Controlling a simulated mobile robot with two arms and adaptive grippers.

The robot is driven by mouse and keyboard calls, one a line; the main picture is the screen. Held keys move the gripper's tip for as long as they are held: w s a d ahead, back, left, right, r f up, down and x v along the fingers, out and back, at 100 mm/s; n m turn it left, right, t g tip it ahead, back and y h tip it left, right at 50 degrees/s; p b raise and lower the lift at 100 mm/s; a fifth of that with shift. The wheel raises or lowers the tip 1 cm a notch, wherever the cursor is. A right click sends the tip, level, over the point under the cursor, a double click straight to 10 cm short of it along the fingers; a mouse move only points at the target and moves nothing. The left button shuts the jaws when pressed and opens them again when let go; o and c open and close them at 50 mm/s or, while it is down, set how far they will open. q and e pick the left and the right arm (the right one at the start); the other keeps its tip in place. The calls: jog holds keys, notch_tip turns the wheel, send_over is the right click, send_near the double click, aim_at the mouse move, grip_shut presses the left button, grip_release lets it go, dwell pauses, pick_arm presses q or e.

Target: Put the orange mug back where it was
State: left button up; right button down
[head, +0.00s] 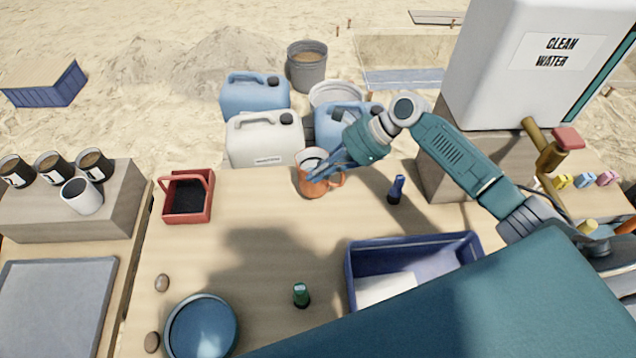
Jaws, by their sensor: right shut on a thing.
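The orange mug (312,187) is at the back of the wooden table, near its far edge, with its handle towards the right. My right gripper (322,172) reaches in from the right and is shut on the mug at its rim. The mug looks upright. I cannot tell whether its base touches the table. My left gripper does not show.
A red basket (188,197) stands to the left and a blue bottle (396,190) to the right. A blue bin (415,262), a green bottle (300,295) and a blue bowl (201,328) are nearer. Jerrycans (264,139) stand behind the table. The table's middle is clear.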

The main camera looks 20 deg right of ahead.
jog(key=shift+f, duration=2.35)
jog(key=c, duration=1.9)
grip_release()
jog(key=shift+f, duration=0.15)
jog(key=shift+c, duration=0.2)
jog(key=v, duration=1.2)
jog(key=shift+r+b, duration=0.2)
jog(key=shift+b, duration=0.2)
jog(key=shift+f, duration=0.1)
